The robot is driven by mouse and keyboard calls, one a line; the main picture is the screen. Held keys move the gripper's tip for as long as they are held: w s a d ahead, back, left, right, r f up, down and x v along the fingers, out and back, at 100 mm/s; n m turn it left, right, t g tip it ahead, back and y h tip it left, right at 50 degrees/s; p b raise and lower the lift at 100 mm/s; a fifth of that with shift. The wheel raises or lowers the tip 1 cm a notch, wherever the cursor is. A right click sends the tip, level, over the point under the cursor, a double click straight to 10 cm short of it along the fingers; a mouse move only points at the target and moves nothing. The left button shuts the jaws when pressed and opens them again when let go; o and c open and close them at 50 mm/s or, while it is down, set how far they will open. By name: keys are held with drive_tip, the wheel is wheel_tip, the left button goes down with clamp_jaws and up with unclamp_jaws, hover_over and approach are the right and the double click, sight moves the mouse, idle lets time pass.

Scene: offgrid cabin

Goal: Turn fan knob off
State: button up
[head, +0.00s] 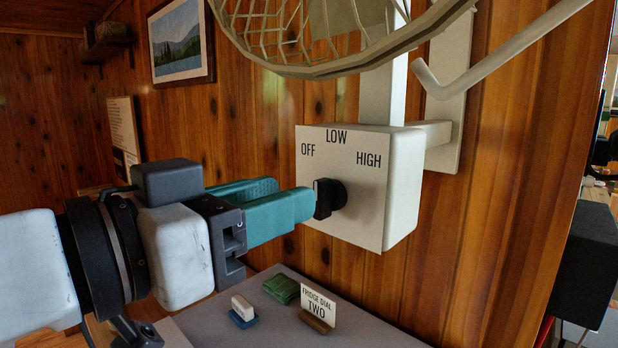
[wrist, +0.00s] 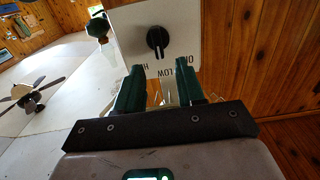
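The white fan control box (head: 400,200) is on the wood wall, marked OFF, LOW and HIGH. Its black knob (head: 330,198) is on the front face, below the words. In the wrist view the knob (wrist: 158,41) shows upside down along with the lettering, beyond my fingertips. My gripper (head: 296,196) has teal fingers just left of the knob in the head view. In the wrist view the gripper (wrist: 161,72) is open, with an empty gap between its fingers. Contact with the knob is not visible.
The fan's wire cage (head: 320,70) hangs above the box, with a pale bent rod (head: 500,62) to its right. Below, a grey surface (head: 370,325) carries a "FRIDGE DIAL TWO" card (head: 318,306), a green block (head: 281,289) and a small blue-and-white block (head: 243,312).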

sight(326, 198)
drive_tip(key=shift+p+x, duration=0.45)
drive_tip(key=shift+x, duration=2.1)
drive_tip(key=shift+c, duration=0.4)
clamp_jaws()
